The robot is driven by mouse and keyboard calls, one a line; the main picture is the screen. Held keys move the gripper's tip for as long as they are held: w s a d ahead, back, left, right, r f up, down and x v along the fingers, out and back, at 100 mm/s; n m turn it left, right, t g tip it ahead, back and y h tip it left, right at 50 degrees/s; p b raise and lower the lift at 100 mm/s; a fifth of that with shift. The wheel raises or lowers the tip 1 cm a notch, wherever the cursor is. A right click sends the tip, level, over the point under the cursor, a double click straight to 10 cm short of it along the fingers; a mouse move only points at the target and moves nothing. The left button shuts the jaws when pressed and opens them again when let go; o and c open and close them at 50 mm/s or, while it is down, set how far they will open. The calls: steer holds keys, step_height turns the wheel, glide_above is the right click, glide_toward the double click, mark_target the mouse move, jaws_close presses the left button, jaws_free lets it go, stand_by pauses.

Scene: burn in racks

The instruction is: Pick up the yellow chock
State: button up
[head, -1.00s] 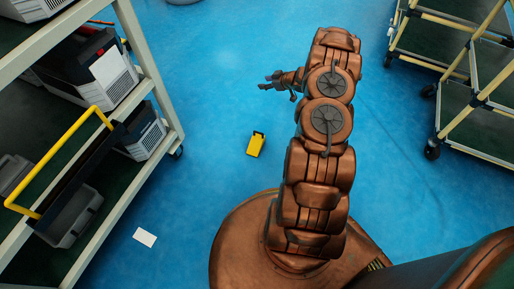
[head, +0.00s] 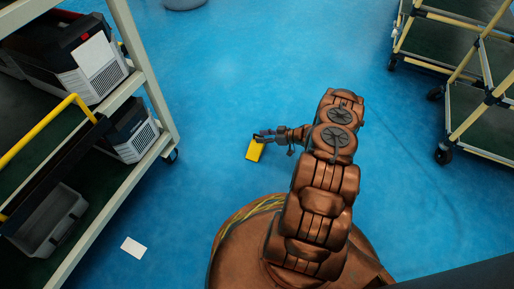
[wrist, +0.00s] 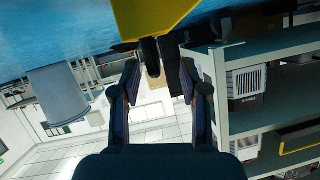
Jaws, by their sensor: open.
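The yellow chock (head: 254,151) lies on the blue floor left of my arm in the head view. In the wrist view the yellow chock (wrist: 158,16) fills the top middle, with a dark handle-like part pointing down toward my fingers. My gripper (head: 257,136) is at the chock's upper end in the head view, partly covering it. In the wrist view my gripper (wrist: 160,85) is open, its two fingers apart on either side of the dark part. I cannot tell whether the fingers touch it.
A wheeled rack (head: 131,62) with grey and black devices stands on the left. Another wheeled rack (head: 465,75) stands at the upper right. A white sheet (head: 133,247) lies on the floor at lower left. The floor around the chock is clear.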

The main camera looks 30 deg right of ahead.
mark_target(256, 135)
steer(key=shift+w+d+b+x, duration=0.15)
steer(key=shift+b+x, duration=0.65)
steer(key=shift+x, duration=0.55)
steer(key=shift+w+d+b+x, duration=0.1)
steer(key=shift+d+b+x, duration=0.1)
steer(key=shift+b+x, duration=0.9)
steer(key=shift+w+a+f+p, duration=0.1)
steer(key=shift+w+a+p, duration=0.1)
steer(key=shift+p, duration=0.2)
jaws_close()
